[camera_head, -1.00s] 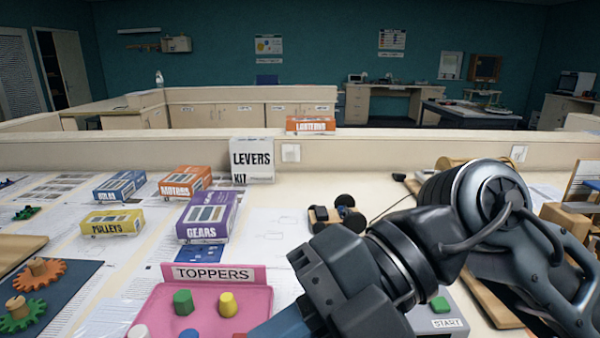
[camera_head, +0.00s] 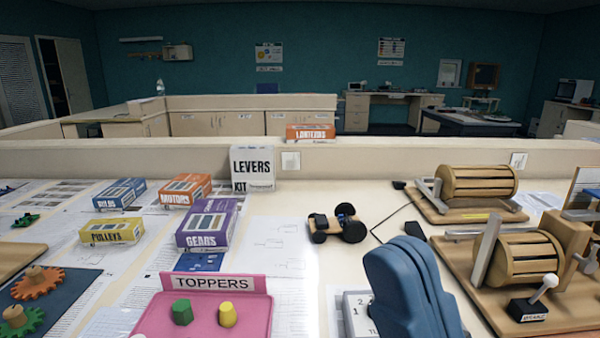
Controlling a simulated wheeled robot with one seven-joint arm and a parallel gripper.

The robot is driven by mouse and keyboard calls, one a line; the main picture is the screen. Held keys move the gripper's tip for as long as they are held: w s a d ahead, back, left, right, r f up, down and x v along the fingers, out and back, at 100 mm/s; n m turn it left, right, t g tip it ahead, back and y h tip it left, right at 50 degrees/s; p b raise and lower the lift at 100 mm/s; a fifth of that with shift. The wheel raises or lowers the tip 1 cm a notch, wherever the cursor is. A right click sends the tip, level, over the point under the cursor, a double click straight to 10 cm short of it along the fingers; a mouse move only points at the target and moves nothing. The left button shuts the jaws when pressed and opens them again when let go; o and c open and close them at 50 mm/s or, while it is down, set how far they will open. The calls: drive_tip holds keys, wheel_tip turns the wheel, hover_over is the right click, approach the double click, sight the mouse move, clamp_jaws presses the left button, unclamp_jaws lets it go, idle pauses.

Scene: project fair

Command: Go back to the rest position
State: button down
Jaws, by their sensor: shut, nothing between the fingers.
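My gripper (camera_head: 402,250) shows at the bottom right of centre as two blue fingers pointing up, pressed together with nothing between them. The rest of my arm is out of view. The fingers stand in front of a light box with numbers on it (camera_head: 357,312) and hide part of it. The pink TOPPERS tray (camera_head: 255,305) is to the left of my gripper, apart from it, with a green peg (camera_head: 182,312) and a yellow peg (camera_head: 228,315) in it.
Two wooden drum machines (camera_head: 478,182) (camera_head: 522,258) stand close on the right. A small wheeled car (camera_head: 338,226) sits behind my gripper. Kit boxes, among them LEVERS (camera_head: 252,168) and GEARS (camera_head: 207,224), stand at the left. A low partition (camera_head: 400,155) runs behind.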

drive_tip(key=s+d+f+m+t+h, duration=0.1)
drive_tip(key=s+d+f+m+h, duration=0.25)
drive_tip(key=f+m+h, duration=0.6)
drive_tip(key=s+d+f+m+t+h, duration=0.15)
drive_tip(key=d+f+m+h, duration=0.45)
drive_tip(key=h, duration=0.7)
drive_tip(key=s+d+f+g, duration=0.3)
drive_tip(key=s+f+g, duration=0.1)
drive_tip(key=s+f, duration=0.2)
drive_tip(key=s+d+f+n+g, duration=0.1)
drive_tip(key=s+d+f+g, duration=0.2)
drive_tip(key=s+f, duration=0.4)
drive_tip(key=shift+s+d+g, duration=0.4)
drive_tip(key=shift+s+g, duration=0.1)
drive_tip(key=shift+g, duration=0.15)
drive_tip(key=shift+n, duration=0.25)
